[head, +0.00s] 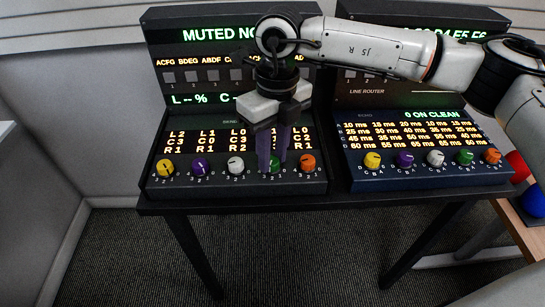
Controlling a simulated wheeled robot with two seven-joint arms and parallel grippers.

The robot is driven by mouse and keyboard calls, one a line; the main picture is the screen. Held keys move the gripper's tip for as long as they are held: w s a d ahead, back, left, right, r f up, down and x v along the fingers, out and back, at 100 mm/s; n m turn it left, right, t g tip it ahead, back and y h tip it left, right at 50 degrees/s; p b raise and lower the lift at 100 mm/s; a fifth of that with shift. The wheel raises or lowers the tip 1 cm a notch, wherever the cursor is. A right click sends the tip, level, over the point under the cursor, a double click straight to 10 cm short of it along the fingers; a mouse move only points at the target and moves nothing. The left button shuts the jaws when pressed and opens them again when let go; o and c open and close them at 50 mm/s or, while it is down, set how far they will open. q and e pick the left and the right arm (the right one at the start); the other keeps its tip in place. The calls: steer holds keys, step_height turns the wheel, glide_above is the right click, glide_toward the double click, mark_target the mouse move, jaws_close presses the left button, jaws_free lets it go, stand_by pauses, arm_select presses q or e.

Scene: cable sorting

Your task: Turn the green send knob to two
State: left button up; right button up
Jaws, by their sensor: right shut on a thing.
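The green send knob (275,167) sits on the front strip of the left console, between the white knob (236,164) and the orange knob (308,162). My right gripper (272,163) reaches down from above with its purple fingers closed around the green knob. The fingers hide much of the knob, so I cannot tell which number it points to. Small position numbers are printed below the knobs. My left gripper is not in view.
A yellow knob (165,168) and a purple knob (200,166) sit further left on the same strip. A second console (430,178) with its own coloured knobs stands to the right. Red and blue round objects (533,200) sit at the far right edge.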

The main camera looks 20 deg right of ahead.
steer(key=shift+n+b, duration=0.5)
steer(key=shift+n, duration=0.5)
steer(key=shift+n+b, duration=0.3)
steer(key=shift+n, duration=0.3)
steer(key=shift+r, duration=0.1)
steer(key=o, duration=1)
steer(key=shift+c, duration=0.2)
steer(key=shift+o, duration=0.4)
